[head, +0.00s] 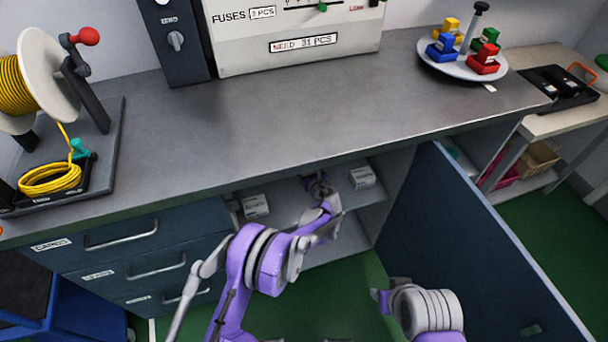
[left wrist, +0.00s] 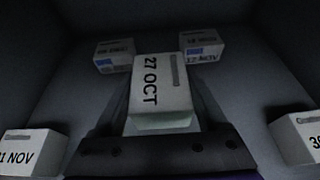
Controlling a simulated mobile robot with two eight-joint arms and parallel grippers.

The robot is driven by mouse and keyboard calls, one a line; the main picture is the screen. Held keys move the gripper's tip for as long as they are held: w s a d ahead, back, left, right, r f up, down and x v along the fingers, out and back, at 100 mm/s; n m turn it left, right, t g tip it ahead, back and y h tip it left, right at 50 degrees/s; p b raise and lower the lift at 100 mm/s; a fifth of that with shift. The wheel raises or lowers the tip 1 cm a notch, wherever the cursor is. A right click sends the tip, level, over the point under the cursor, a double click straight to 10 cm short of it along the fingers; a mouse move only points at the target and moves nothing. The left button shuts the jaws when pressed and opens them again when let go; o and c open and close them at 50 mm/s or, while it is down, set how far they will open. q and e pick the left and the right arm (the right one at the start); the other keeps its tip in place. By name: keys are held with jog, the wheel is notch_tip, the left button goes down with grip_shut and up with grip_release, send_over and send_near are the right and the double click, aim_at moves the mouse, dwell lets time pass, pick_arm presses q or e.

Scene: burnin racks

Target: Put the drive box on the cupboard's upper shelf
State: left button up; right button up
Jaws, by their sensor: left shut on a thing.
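My left gripper (head: 318,187) reaches into the open cupboard under the counter, at the level of its upper shelf (head: 288,203). In the left wrist view its fingers are shut on a pale drive box (left wrist: 160,85) labelled 27 OCT, held between them. The held box is hidden in the head view. I cannot tell whether it touches the shelf. The blue cupboard door (head: 455,250) stands open to the right.
Other dated boxes surround the held one: a front-left box (left wrist: 30,152), a front-right box (left wrist: 298,138), a back-left box (left wrist: 115,55) and a back-right box (left wrist: 203,48). The counter edge overhangs the cupboard opening. Drawers (head: 140,250) stand left of it.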

pick_arm(q)
jog(key=shift+f+b, duration=0.3)
jog(key=shift+f, duration=2.3)
jog(key=shift+f, duration=0.2)
jog(key=o, duration=1.3)
jog(key=shift+c, duration=0.2)
jog(key=shift+r, duration=0.1)
jog(key=shift+r, duration=0.25)
jog(key=p+v, duration=0.1)
jog(key=v, duration=1)
jog(key=shift+s+d+r, duration=0.1)
jog(key=shift+s+d, duration=0.05)
jog(key=shift+s, duration=0.25)
